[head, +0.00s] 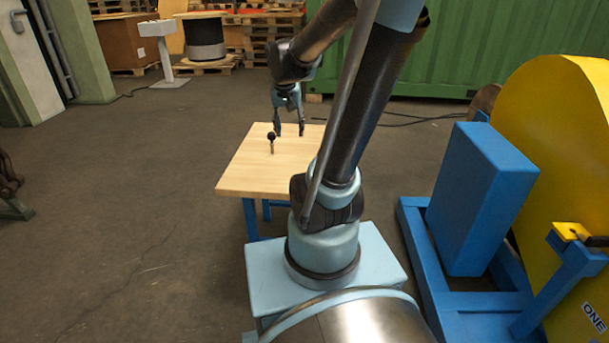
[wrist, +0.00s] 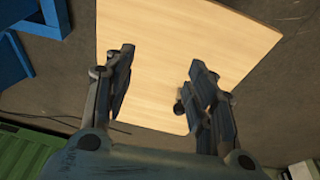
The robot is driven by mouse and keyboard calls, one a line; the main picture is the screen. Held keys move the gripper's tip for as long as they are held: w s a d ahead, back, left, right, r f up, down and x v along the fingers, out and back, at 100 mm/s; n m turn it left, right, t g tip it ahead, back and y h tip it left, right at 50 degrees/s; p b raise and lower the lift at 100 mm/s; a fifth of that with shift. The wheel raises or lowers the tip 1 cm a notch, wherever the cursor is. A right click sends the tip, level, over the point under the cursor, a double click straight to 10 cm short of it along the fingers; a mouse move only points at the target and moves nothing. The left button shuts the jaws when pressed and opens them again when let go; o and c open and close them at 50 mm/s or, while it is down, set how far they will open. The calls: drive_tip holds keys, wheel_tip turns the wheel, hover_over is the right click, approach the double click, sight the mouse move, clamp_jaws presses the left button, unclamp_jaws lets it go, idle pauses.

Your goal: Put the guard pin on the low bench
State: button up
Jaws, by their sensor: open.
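The guard pin (head: 272,144), with a round black knob on a thin metal shank, appears to stand upright on the low bench (head: 243,176), knob up. The bench has a pale wooden top and blue legs. My gripper (head: 288,132) is open and empty, above the bench and just right of the pin in the head view. In the wrist view, the gripper (wrist: 158,82) spreads its fingers over the bench top (wrist: 190,28). There a dark round knob (wrist: 179,107) shows beside the right finger, which hides the rest of the pin.
A yellow guard (head: 560,140) on a blue frame (head: 420,245) stands to the right, with a blue box (head: 480,195). A green container (head: 440,50) is behind. The floor left of the bench is free.

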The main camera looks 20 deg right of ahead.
drive_tip(key=s+f+n+y, duration=0.1)
drive_tip(key=s+f+n, duration=0.2)
drive_tip(key=s, duration=1.5)
drive_tip(key=shift+s+d+f+g, duration=0.15)
drive_tip(key=shift+d+f+g, duration=0.15)
drive_tip(key=shift+f, duration=1.85)
